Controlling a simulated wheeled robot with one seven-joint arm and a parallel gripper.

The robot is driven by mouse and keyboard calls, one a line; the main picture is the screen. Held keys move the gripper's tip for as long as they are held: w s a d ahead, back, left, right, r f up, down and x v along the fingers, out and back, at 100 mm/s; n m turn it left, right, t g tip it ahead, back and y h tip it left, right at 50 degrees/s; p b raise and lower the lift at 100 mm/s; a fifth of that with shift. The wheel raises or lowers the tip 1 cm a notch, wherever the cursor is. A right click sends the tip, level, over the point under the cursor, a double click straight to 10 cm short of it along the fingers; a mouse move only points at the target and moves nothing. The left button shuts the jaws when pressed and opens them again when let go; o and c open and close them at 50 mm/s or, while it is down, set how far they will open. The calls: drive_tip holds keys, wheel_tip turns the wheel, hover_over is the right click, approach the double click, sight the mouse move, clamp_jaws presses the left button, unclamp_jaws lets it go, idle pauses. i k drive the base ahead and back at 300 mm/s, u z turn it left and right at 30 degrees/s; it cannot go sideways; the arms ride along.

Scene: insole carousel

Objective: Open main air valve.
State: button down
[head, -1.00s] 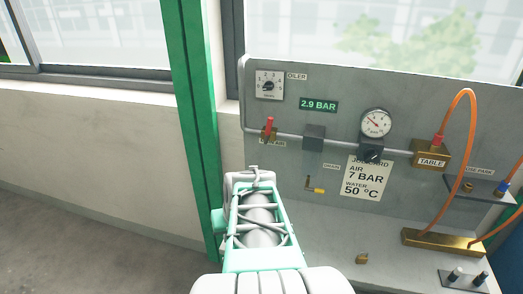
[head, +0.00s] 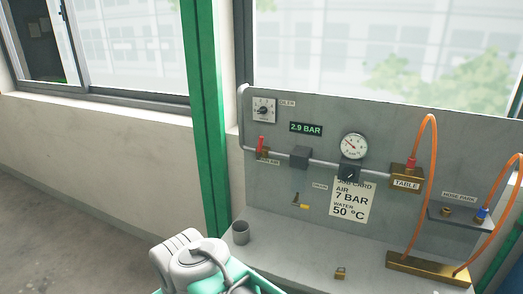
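A small valve with a red handle (head: 261,143) sits at the left end of the grey pipe on the upright panel. The handle stands roughly upright, across the line of the pipe. The label under it is too small to read surely. A second red-handled fitting (head: 411,165) sits on the brass block marked TABLE at the right end of the pipe. A round gauge (head: 354,146) and a green display reading 2.9 BAR (head: 306,129) are on the panel. Part of my arm shows at the bottom, apart from the valve; my gripper is not in view.
A dial marked OILER (head: 263,110) is above the valve. A grey cup (head: 240,232) and a brass padlock (head: 340,272) stand on the bench. Orange hoses (head: 433,180) loop at the right. A green post (head: 207,120) rises left of the panel.

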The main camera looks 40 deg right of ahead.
sight(260, 138)
drive_tip(key=u, duration=0.65)
drive_tip(key=i, duration=1.35)
drive_tip(key=z, duration=0.3)
